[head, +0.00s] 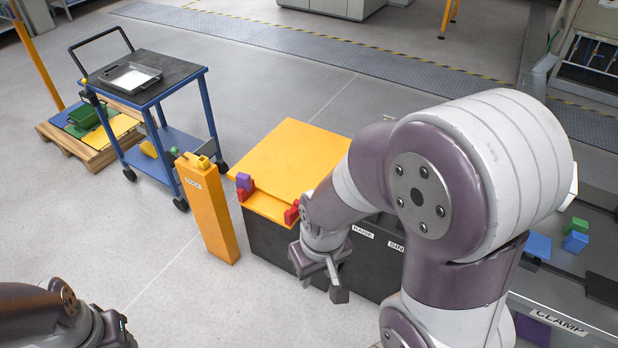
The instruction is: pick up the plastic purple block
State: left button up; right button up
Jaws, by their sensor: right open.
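A small purple block (243,181) sits at the left front edge of the yellow-orange top (290,160) of a dark cabinet, against a red piece (245,192). My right gripper (324,281) is open and empty. It points down in front of the cabinet's dark front, to the right of the purple block and lower in the picture, apart from it. My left gripper (118,328) is at the bottom left, far from the block; its fingers are too unclear to judge.
A yellow post (207,212) stands just left of the cabinet. Another red piece (291,213) is at the top's front edge. A blue cart (150,95) with a tray stands at the back left. Blue and green blocks (575,238) lie at the right. The floor between is clear.

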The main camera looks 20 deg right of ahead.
aim_at(243, 180)
jog(key=z, duration=0.4)
jog(key=i+z, duration=0.2)
jog(key=z, duration=0.3)
jog(key=i+j+z, duration=0.15)
jog(key=z, duration=0.35)
jog(key=i+j+z, duration=0.1)
jog(key=i+j, duration=0.2)
jog(key=i+j+z, duration=0.1)
jog(key=i+j, duration=0.25)
jog(key=j, duration=0.2)
jog(key=i+j+z, duration=0.1)
jog(key=i+j, duration=0.15)
jog(key=j, duration=0.2)
